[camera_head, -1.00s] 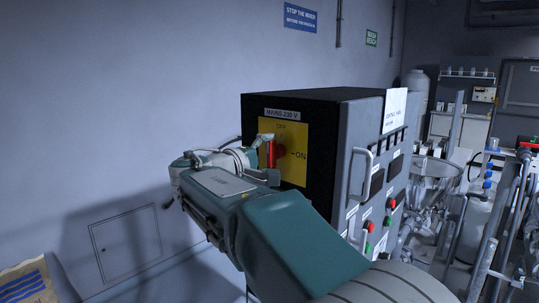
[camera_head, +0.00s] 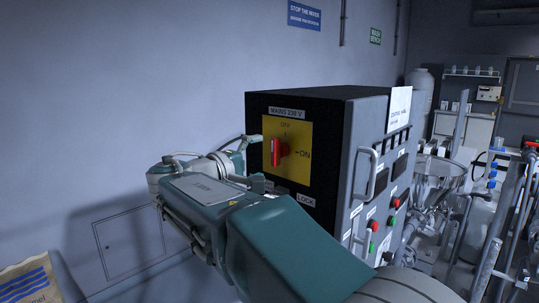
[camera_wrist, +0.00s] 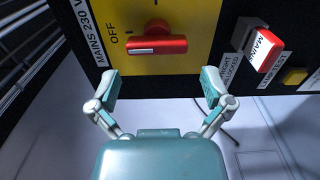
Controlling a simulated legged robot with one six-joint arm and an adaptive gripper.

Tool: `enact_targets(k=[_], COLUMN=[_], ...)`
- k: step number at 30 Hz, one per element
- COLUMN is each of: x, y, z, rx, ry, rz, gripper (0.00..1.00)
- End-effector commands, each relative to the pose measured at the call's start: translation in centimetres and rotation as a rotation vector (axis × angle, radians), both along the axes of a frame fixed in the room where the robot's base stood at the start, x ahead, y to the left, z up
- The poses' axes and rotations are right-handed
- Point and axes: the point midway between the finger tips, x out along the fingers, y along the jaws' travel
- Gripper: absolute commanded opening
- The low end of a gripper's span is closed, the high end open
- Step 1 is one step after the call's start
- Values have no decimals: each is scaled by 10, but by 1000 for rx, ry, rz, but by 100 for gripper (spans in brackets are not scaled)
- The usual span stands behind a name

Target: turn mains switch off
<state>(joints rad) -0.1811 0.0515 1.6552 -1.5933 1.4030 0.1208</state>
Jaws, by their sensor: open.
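The mains switch has a red handle (camera_head: 275,152) on a yellow plate (camera_head: 301,136) marked OFF at the top and ON at the right. The handle stands upright, in line with OFF. In the wrist view the red handle (camera_wrist: 157,45) lies across the picture, its white mark toward OFF at the left. My gripper (camera_head: 249,162) is left of the handle in the head view. In the wrist view my gripper (camera_wrist: 158,88) is open and empty, its two fingers spread below the handle and apart from it.
The black cabinet (camera_head: 299,96) carries the switch. A red-and-white part (camera_wrist: 265,50) lettered MAINS and a yellow part (camera_wrist: 294,76) are beside it in the wrist view. The grey panel with a handle (camera_head: 362,172) and buttons is at right. Open wall lies at left.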

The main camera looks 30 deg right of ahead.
Motion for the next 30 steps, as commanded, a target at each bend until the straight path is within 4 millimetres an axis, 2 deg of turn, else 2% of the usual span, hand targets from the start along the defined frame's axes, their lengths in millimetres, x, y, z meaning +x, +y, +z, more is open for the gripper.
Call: enact_targets(k=[1,6,12,27,30], x=[-3,-14,-23,-25,-30], y=[12,45,69,73,67], z=[0,-1,-1,-1,-7], rx=[0,0,-1,-1,30], ry=[0,1,2,2,16], rz=[6,6,4,1,1], gripper=[100,100,100,100,100])
